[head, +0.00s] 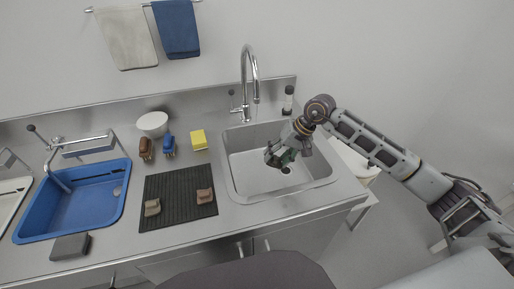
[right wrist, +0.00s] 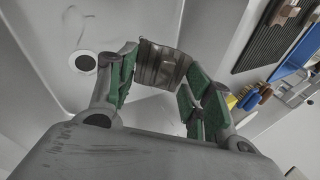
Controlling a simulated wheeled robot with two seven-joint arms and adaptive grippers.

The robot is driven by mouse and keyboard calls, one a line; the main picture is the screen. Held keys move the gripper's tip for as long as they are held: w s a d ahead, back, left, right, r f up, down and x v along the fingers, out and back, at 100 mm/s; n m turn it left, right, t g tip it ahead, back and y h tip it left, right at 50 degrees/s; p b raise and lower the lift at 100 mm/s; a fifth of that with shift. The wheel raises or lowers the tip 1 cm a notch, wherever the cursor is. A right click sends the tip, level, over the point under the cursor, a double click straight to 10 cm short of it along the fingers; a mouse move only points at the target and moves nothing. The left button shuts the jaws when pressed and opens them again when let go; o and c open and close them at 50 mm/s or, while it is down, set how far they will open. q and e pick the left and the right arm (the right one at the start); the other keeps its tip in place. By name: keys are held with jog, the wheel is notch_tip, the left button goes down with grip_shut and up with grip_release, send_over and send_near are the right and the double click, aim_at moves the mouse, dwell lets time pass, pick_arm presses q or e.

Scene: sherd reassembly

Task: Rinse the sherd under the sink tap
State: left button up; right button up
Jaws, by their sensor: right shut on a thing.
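My right gripper (head: 281,158) is over the sink basin (head: 235,180), below and right of the tap spout. In the right wrist view its green-padded fingers (right wrist: 160,88) are shut on a brown-grey sherd (right wrist: 162,62) with faint bands across it. In the head view the held sherd is too small and covered to make out clearly. The chrome tap (head: 246,80) curves up at the back of the sink; I see no clear stream of water. My left gripper is not in view.
Two sherds, one grey-brown (head: 152,208) and one reddish-brown (head: 205,196), lie on a black ribbed mat (head: 178,190) left of the sink. Behind it are a yellow sponge (head: 199,140), brushes (head: 168,144) and a white bowl (head: 152,124). A blue basin (head: 85,200) stands farther left.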

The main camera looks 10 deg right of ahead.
jog(key=shift+s+d+r, duration=0.15)
jog(key=shift+s+r, duration=0.55)
jog(key=shift+s, duration=0.2)
